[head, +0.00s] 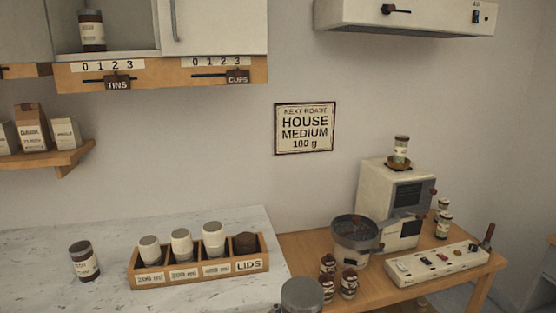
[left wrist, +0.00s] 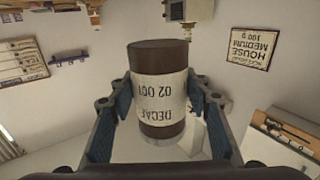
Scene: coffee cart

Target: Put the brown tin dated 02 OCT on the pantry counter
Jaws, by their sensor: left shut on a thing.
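A brown tin (left wrist: 160,55) with a pale label reading "DECAF 02 OCT" shows upside down in the left wrist view. It sits between the two fingers of my left gripper (left wrist: 160,98), which is shut on it. Neither this gripper nor its tin can be seen in the head view. The pale marble counter (head: 45,245) is at the lower left of the head view. Another dark tin (head: 84,261) with a white label stands upright on it. A similar tin (head: 92,32) stands in the open cupboard. My right gripper is not in view.
A wooden lids box (head: 200,278) with cups stands on the counter, right of the tin. A wooden table (head: 310,245) at right holds a grinder (head: 390,210), a switch panel (head: 437,262) and several jars. The counter's left and back areas look clear.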

